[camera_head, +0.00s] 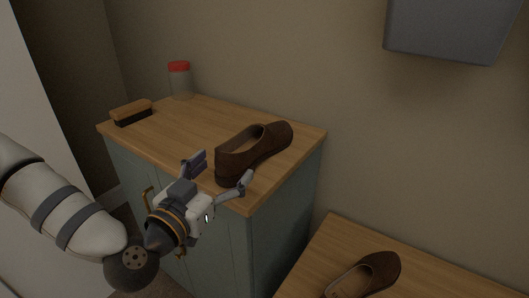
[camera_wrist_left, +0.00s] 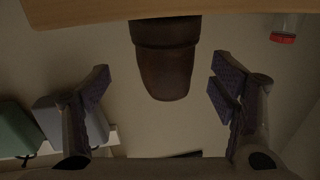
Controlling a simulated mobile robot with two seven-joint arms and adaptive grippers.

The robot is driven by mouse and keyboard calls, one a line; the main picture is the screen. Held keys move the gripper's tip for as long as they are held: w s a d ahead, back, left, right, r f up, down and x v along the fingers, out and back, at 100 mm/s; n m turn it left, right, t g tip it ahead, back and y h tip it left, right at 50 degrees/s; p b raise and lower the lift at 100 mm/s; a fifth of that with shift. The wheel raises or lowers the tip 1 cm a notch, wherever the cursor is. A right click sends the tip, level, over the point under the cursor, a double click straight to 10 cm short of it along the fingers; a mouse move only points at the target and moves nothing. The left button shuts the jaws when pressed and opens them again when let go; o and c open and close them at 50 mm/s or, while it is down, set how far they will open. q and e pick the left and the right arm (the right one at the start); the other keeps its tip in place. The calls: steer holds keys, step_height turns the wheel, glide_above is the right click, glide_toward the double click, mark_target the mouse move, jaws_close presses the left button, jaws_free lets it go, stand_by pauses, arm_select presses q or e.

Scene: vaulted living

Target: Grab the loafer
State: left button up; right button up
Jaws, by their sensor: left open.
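A dark brown loafer (camera_head: 253,150) lies on the wooden top of the cabinet, near its right front part, toe pointing to the back right. A second brown loafer (camera_head: 366,274) lies on the lower wooden surface at bottom right. My left gripper (camera_head: 221,172) is open in front of the loafer's heel, its fingers spread to either side. In the left wrist view a loafer (camera_wrist_left: 165,62) shows between the two open fingers (camera_wrist_left: 165,88), with nothing gripped. My right gripper is not in view.
The cabinet top (camera_head: 190,125) also holds a brush (camera_head: 131,112) at its left and a red-lidded jar (camera_head: 180,80) at the back against the wall. A grey box-like object (camera_head: 450,28) hangs at upper right. The cabinet top's middle is clear.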

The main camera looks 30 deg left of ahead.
mark_target(256, 142)
arm_select(q)
steer(key=w, duration=0.5)
steer(key=w+a, duration=0.1)
steer(key=w, duration=0.2)
steer(key=shift+f+b, duration=0.15)
steer(key=shift+b, duration=0.15)
steer(key=shift+s, duration=0.1)
steer(key=c, duration=1.6)
